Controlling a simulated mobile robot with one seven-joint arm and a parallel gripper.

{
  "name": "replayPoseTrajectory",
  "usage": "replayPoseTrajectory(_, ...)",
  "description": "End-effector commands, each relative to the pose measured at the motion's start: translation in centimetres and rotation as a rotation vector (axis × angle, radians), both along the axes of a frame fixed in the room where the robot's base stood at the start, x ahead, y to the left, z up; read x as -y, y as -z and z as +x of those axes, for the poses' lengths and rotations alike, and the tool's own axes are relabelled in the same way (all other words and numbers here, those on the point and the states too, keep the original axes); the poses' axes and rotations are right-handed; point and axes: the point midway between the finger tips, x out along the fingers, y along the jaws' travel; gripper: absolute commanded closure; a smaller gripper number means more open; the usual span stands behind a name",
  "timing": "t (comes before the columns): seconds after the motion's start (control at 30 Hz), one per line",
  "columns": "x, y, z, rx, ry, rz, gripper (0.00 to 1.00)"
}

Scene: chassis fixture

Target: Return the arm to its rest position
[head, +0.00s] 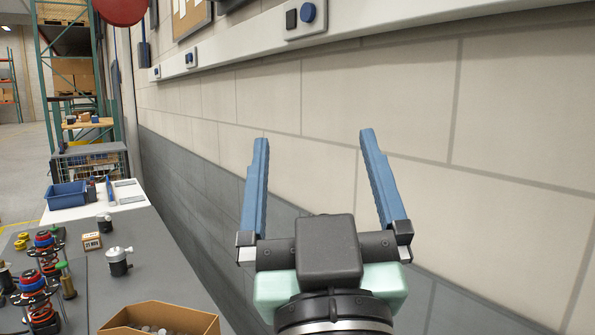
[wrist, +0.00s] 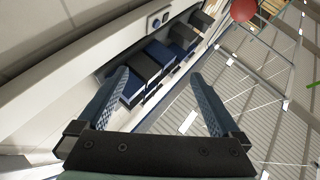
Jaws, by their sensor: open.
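My gripper (head: 315,150) is raised in front of the block wall in the head view, to the right of the workbench (head: 165,262). Its two blue fingers are spread wide with nothing between them. In the wrist view my gripper (wrist: 158,80) is also open and empty, and the view is tilted up toward the ceiling and upper wall. No object touches the fingers in either view.
The block wall (head: 400,95) runs close along the right. The bench holds shock absorbers (head: 36,285), a silver-topped part (head: 119,262), a cardboard box (head: 208,323) and a blue bin (head: 67,195). A red round object (head: 120,8) hangs above; shelving (head: 75,75) stands behind.

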Motion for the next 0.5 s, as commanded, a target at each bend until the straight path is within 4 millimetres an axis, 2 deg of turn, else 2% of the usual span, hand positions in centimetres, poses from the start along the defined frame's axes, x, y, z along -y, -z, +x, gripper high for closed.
replayPoseTrajectory(0.03, -0.7, -2.7, -1.9, 0.088, -0.011, 0.025, 0.0)
replayPoseTrajectory(0.1, -1.3, -5.0, -3.9, 0.173, -0.023, 0.056, 0.0)
replayPoseTrajectory(0.2, -1.6, -6.7, -5.5, 0.24, -0.034, 0.081, 0.0)
replayPoseTrajectory(0.5, -1.6, -7.1, -5.9, 0.256, -0.035, 0.088, 0.0)
